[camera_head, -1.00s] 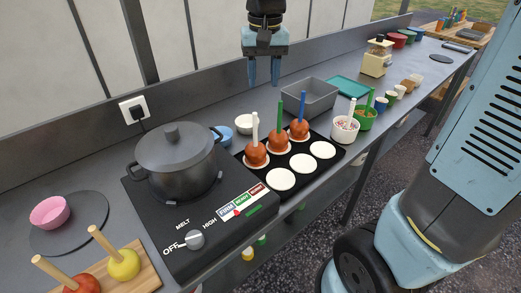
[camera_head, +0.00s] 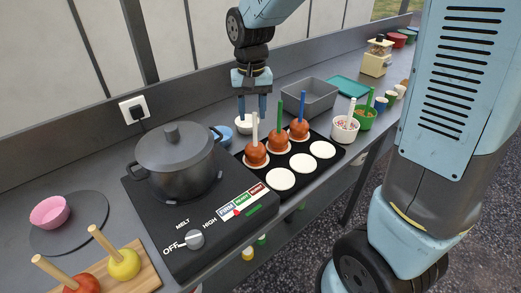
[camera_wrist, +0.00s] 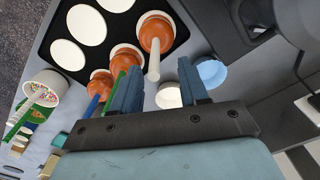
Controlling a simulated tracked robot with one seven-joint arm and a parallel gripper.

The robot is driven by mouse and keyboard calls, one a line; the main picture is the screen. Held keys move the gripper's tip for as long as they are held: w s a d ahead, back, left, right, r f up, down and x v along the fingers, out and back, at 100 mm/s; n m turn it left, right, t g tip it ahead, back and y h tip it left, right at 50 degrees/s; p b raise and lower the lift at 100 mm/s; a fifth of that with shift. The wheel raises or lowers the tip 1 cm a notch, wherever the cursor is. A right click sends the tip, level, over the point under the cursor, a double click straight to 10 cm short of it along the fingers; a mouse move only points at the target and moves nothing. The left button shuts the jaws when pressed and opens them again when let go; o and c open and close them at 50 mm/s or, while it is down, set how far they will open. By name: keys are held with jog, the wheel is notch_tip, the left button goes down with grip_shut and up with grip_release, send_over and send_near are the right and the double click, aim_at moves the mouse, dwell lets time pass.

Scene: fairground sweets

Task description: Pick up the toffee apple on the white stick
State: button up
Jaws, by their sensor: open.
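Three brown toffee apples stand stick-up on white paper discs on a black tray (camera_head: 322,134). The toffee apple on the white stick (camera_head: 255,154) is the nearest to the pot; it also shows in the wrist view (camera_wrist: 156,33) with its white stick pointing toward my gripper. The green-stick apple (camera_head: 278,140) and the blue-stick apple (camera_head: 299,129) stand in the same row. My gripper (camera_head: 252,118) is open and empty, pointing down, behind the white-stick apple in the head view.
A lidded pot (camera_head: 176,160) stands on the hob to the left. A white bowl (camera_head: 243,124) and a blue bowl (camera_head: 222,133) sit behind the tray. A grey bin (camera_head: 309,95) and sprinkle cups (camera_head: 345,129) stand to the right. Several white discs are empty.

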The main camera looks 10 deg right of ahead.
send_over(255, 145)
jog(key=shift+w+d+f, duration=0.1)
jog(key=shift+w+f, duration=0.15)
jog(key=shift+f, duration=1.05)
jog(key=shift+w+f, duration=0.2)
jog(key=shift+f, duration=1.05)
jog(key=shift+c, duration=0.2)
grip_shut()
